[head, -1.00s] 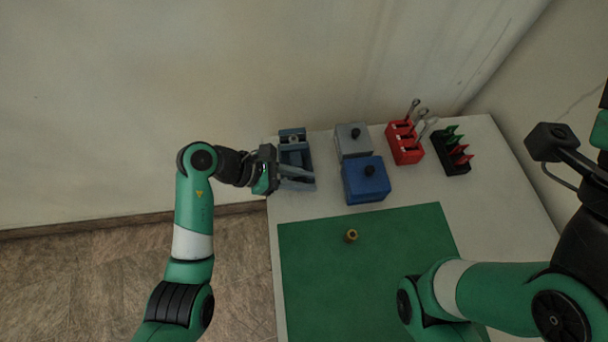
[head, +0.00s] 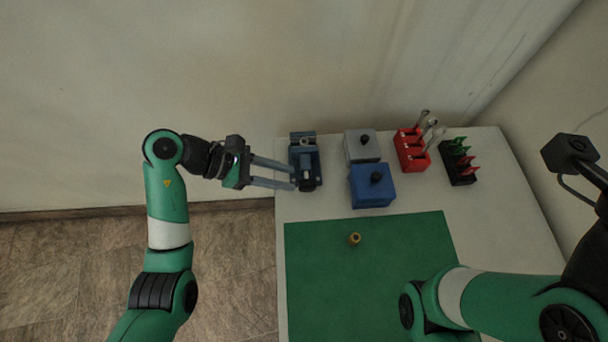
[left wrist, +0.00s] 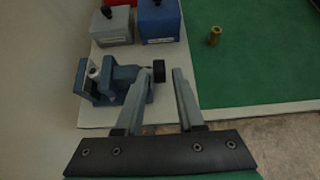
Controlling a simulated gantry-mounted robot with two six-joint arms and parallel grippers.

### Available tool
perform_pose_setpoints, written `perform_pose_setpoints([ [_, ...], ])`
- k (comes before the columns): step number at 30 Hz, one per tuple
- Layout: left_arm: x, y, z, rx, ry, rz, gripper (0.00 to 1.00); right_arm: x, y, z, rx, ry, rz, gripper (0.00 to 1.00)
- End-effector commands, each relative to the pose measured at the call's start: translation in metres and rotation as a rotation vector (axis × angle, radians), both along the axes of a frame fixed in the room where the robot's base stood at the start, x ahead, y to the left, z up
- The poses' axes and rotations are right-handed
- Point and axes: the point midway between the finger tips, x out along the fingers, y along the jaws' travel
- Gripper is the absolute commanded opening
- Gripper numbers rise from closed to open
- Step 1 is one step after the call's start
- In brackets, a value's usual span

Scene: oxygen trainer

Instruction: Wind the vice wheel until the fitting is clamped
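The blue-grey vice (head: 305,155) stands at the table's back left corner and also shows in the left wrist view (left wrist: 122,84). Its black wheel (left wrist: 158,70) is at its front end. A pale fitting (left wrist: 93,70) appears to sit between the jaws; I cannot tell whether it is clamped. My left gripper (head: 293,176) reaches in from the left, its long grey fingers apart. In the left wrist view the open fingertips (left wrist: 164,70) are either side of the wheel's line; contact is unclear. My right gripper is out of view.
A grey box (head: 361,148) and a blue box (head: 372,188) stand right of the vice. A red rack (head: 411,152) and black rack (head: 458,168) are further right. A brass fitting (head: 354,239) stands on the green mat (head: 320,285), which is otherwise mostly clear.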

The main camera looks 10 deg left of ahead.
Motion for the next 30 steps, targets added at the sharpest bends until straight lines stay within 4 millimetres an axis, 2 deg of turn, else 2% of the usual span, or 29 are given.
perform_pose_setpoints([
  [3, -0.002, 0.018, 0.015, -0.001, -0.001, 0.002, 0.38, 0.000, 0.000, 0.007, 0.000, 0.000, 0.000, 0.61],
  [7, -0.005, 0.027, 0.020, 0.000, -0.001, -0.001, 0.38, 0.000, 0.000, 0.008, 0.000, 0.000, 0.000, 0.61],
  [17, -0.005, 0.029, 0.021, 0.000, -0.008, -0.006, 0.38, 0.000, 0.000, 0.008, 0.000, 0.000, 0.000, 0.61],
  [20, -0.005, 0.018, 0.030, -0.078, -0.082, -0.070, 0.38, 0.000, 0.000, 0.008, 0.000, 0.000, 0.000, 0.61],
  [22, -0.009, 0.009, 0.023, -0.228, -0.117, -0.124, 0.38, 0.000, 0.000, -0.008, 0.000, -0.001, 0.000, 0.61],
  [23, -0.010, 0.011, 0.008, -0.309, -0.125, -0.127, 0.38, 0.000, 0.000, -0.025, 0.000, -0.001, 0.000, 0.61],
  [24, -0.010, 0.017, -0.010, -0.414, -0.134, -0.116, 0.38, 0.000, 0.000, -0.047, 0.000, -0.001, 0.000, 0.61],
  [27, -0.009, 0.039, -0.038, -0.580, -0.126, -0.057, 0.38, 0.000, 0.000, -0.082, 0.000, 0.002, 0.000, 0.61],
  [30, -0.009, 0.055, -0.060, -0.616, -0.104, -0.014, 0.38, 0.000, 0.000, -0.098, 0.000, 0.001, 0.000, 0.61],
])
